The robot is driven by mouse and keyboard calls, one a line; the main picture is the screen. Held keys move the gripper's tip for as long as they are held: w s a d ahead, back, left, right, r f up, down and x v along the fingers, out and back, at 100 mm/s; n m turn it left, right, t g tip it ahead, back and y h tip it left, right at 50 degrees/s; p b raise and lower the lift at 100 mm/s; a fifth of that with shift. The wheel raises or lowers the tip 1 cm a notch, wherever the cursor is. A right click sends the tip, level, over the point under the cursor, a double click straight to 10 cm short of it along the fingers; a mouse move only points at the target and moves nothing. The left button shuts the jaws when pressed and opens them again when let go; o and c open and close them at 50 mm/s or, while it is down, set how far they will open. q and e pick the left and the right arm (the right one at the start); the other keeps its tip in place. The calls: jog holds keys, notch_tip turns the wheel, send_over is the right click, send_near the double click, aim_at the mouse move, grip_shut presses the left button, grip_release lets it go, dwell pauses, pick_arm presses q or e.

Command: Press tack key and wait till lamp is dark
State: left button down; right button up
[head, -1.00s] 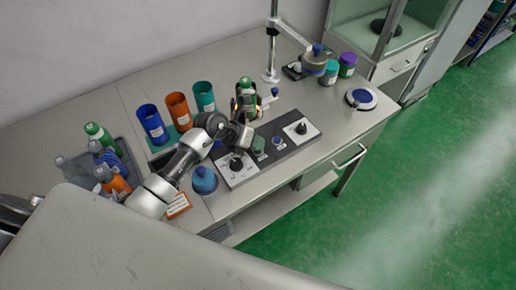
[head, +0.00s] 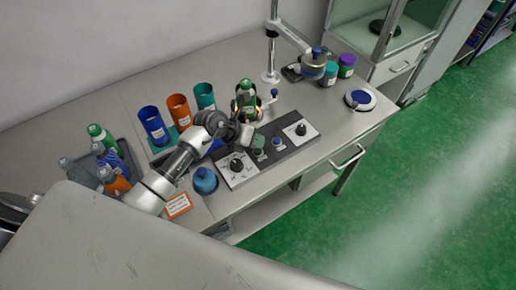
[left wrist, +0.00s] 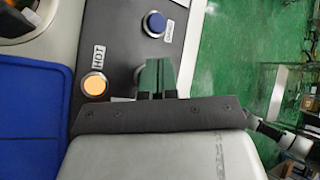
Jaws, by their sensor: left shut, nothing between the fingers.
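My left gripper (head: 259,142) has green-tipped fingers, shut and empty, over the dark control panel (head: 284,148). They also show together in the left wrist view (left wrist: 158,76). A blue round button (left wrist: 154,24) with a white label lies just beyond them; its label is not readable, so I cannot tell whether it is the tack key. It also shows in the head view (head: 278,142). A lamp (left wrist: 94,85) beside a label reading HOT glows orange. The fingers hide the panel beneath them, so contact is not clear.
A green bottle (head: 246,92) stands in a holder with an orange glow. Black dials (head: 236,165) sit at both panel ends. Blue, orange and teal cups (head: 178,110) stand behind the arm.

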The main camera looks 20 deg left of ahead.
pick_arm(q)
jog(key=shift+r, duration=0.1)
notch_tip(320, 180, up, 5)
jog(key=p, duration=0.4)
jog(key=shift+p, duration=0.35)
dwell(2.5)
dwell(3.9)
